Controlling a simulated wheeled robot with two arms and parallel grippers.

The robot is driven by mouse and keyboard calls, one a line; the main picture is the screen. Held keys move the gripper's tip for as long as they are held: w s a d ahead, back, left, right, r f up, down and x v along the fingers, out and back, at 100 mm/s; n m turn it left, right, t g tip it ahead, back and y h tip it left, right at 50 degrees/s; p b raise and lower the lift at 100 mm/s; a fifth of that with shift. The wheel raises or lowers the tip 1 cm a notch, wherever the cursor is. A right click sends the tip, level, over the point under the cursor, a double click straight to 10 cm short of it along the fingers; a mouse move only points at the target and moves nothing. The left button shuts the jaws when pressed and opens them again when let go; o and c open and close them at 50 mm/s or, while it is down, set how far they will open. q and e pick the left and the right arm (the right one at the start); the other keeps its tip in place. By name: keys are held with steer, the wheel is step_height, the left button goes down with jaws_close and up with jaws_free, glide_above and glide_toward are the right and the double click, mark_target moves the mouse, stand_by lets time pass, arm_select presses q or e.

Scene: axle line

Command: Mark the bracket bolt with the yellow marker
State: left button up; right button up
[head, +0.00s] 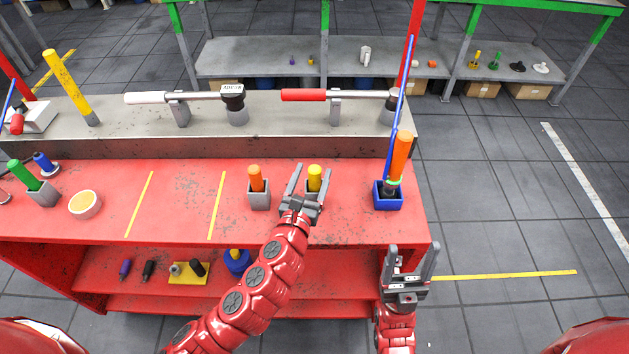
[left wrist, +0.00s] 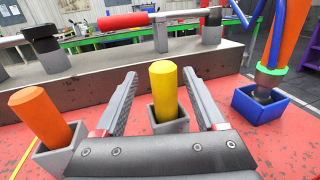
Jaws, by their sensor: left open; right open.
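The yellow marker (head: 315,176) stands upright in a small grey square holder on the red bench top. In the left wrist view the yellow marker (left wrist: 163,88) shows between my open left fingers, with its grey holder (left wrist: 168,124) beneath. My left gripper (head: 304,184) is open and points at the marker; I cannot tell whether its fingers touch it. My right gripper (head: 410,262) is open and empty, in front of the bench's right front corner. I cannot make out which part is the bracket bolt.
An orange marker (head: 256,178) in a grey holder stands just left. A blue box (head: 388,201) with an orange-handled tool stands to the right. Torque wrenches (head: 310,95) rest on the raised grey ledge (head: 280,121) behind. The red top (head: 180,200) between the yellow lines is clear.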

arm_select(q)
steer(key=p+x, duration=0.1)
steer(key=x, duration=0.2)
steer(key=shift+w+d, duration=0.1)
steer(key=shift+d, duration=0.15)
steer(key=shift+w+d, duration=0.1)
steer(key=shift+w, duration=0.25)
jaws_close()
